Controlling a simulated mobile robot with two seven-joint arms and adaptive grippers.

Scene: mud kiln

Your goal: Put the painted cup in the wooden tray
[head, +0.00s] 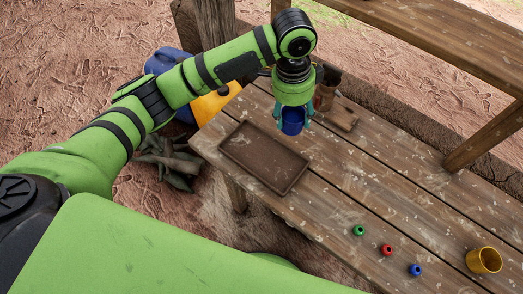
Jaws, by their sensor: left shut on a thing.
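The painted cup (292,122) is blue. My left gripper (292,118) is shut on it, with teal fingers on both sides of the cup. The wooden tray (264,157) is a dark, shallow, empty rectangle on the left end of the plank table. The cup is by the tray's far right corner in the picture; I cannot tell how high it is above the table. My right gripper is not in the head view.
A yellow cup (485,260) stands at the table's right. Green (359,230), red (386,249) and blue (415,270) small round things lie nearby. A brown vessel (325,95) and a wooden block (342,118) are behind the gripper. A wooden post (466,150) rises at the right.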

